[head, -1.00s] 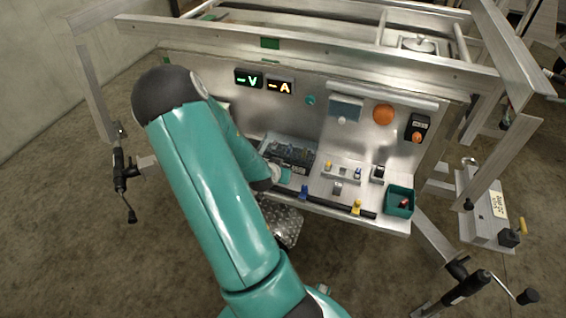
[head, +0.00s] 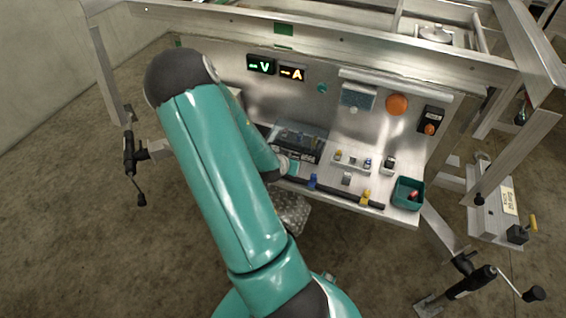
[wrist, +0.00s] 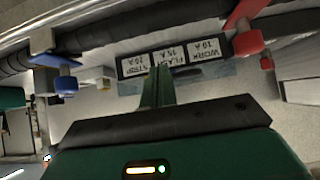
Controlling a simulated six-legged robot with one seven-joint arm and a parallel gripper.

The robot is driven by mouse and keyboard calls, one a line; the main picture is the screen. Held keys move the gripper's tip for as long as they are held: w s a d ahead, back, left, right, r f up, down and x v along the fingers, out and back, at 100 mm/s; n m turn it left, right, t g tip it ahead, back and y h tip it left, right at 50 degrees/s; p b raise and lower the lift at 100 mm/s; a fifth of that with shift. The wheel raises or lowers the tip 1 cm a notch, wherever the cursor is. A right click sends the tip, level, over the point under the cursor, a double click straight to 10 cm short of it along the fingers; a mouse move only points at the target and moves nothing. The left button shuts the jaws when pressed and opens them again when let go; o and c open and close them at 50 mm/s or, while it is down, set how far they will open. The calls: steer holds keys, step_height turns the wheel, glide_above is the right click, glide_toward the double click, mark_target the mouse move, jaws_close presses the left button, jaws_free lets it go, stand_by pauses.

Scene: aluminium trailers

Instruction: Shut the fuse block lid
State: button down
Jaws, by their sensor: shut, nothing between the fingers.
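The fuse block (head: 308,155) is on the left of the bench shelf, a dark block with a pale label strip along its front. A see-through panel, which looks like its lid, shows over it; its exact angle is unclear. In the wrist view the label strip (wrist: 175,56) reads upside down: strip 10 A, flash 15 A, work 10 A. My gripper (wrist: 158,72) is shut and empty, its fingertips close to the strip's edge; I cannot tell whether they touch. In the head view my arm hides part of the block's left side.
A black cable with a blue clip (head: 312,181) and a yellow clip (head: 365,197) runs along the shelf's front edge. A small switch panel (head: 352,163) and a green bin (head: 407,193) stand to the right. A red clip (wrist: 249,43) is near my fingers.

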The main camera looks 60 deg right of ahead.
steer(key=v, duration=1.2)
steer(key=shift+a, duration=0.25)
steer(key=shift+r, duration=0.1)
steer(key=w+a+r+n+t+y, duration=0.35)
steer(key=w+a, duration=0.25)
steer(key=a, duration=0.4)
steer(key=w+a+r+n+t+y, duration=0.25)
steer(key=w+a+r+y, duration=0.2)
steer(key=w+a, duration=0.4)
steer(key=s+a+r+n+g+y, duration=0.1)
steer(key=s+a+r+n+g, duration=0.1)
steer(key=s+a+r+n, duration=0.8)
steer(key=s+a+r, duration=0.2)
steer(key=a+r, duration=0.5)
steer(key=shift+s+r+y, duration=0.15)
steer(key=shift+r+y, duration=0.1)
steer(key=shift+y, duration=0.05)
